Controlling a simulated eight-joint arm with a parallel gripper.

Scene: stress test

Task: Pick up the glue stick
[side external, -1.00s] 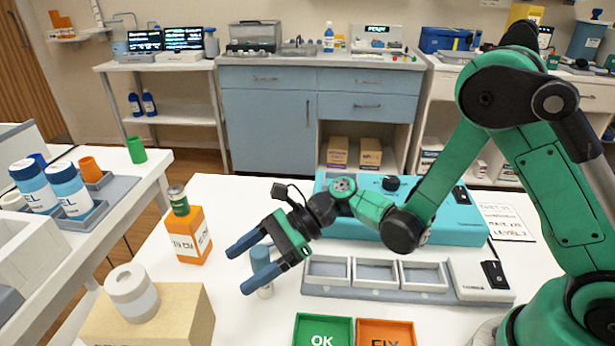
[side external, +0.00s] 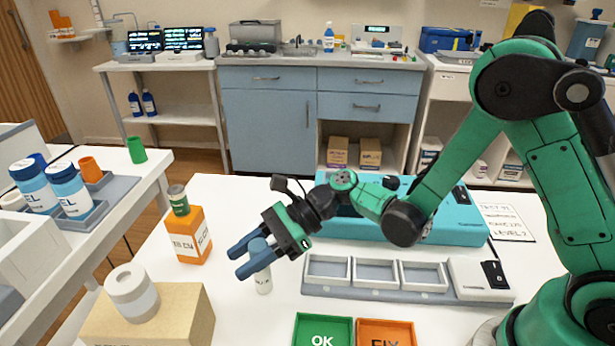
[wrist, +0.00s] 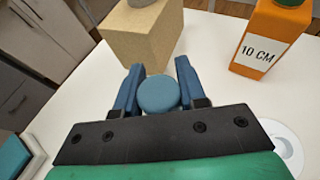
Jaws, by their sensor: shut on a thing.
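The glue stick is a small white cylinder with a blue cap. Its white body (side external: 264,282) shows below my gripper (side external: 244,259) in the side view, upright or nearly so. In the wrist view the round blue cap of the glue stick (wrist: 158,94) sits between the two blue fingers of my gripper (wrist: 160,88). The fingers are shut on the glue stick near its cap. Part of the cap is hidden behind a finger in the side view. I cannot tell whether its base touches the table.
A tan block (side external: 190,312) bearing a white roll (side external: 133,293) is at front left. A grey tray (side external: 375,293) of white compartments lies right. Green (side external: 323,334) and orange (side external: 386,334) bins are in front.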

